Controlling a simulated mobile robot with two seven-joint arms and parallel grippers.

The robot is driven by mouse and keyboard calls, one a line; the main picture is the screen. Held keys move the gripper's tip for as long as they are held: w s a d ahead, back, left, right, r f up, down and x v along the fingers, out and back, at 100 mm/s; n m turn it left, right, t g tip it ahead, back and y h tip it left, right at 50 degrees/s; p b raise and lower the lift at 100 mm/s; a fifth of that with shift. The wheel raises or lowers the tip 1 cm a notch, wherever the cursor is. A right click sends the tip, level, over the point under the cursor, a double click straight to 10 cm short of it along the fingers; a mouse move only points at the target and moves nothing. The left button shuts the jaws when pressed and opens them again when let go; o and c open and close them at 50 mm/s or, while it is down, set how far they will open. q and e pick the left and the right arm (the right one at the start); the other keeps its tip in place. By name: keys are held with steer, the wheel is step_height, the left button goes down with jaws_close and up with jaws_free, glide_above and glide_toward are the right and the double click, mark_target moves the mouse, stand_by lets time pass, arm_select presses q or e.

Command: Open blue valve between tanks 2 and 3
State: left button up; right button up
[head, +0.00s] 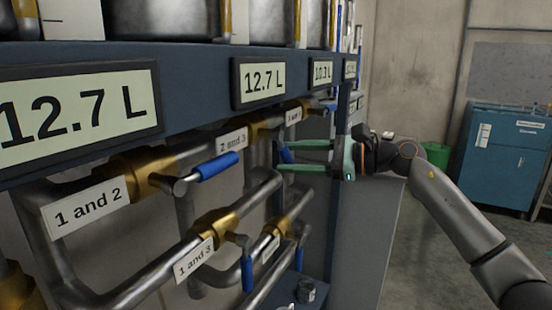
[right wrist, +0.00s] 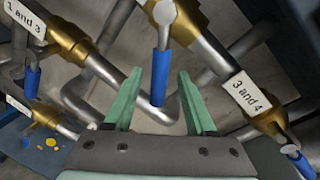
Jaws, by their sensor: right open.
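The valve labelled "2 and 3" (head: 233,140) has a brass body (head: 261,126) on the upper pipe in the head view. Its blue handle (head: 286,154) is partly hidden behind my right gripper. My right gripper (head: 279,157) is open, with green fingers reaching in from the right, one above and one below the handle. In the right wrist view, a blue handle (right wrist: 160,72) hangs between the open fingertips of the gripper (right wrist: 160,88). Whether a finger touches it I cannot tell. My left gripper is not in view.
Neighbouring valves are "1 and 2" (head: 88,208) with its blue handle (head: 216,166), "1 and 3" (head: 194,260), and "3 and 4" (right wrist: 252,95). Tank displays (head: 263,78) line the dark beam above. A blue cabinet (head: 506,160) stands far right; the floor before it is free.

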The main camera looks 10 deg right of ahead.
steer(key=v, duration=0.7)
steer(key=shift+s+d, duration=0.25)
steer(key=shift+d, duration=0.15)
steer(key=shift+r, duration=0.1)
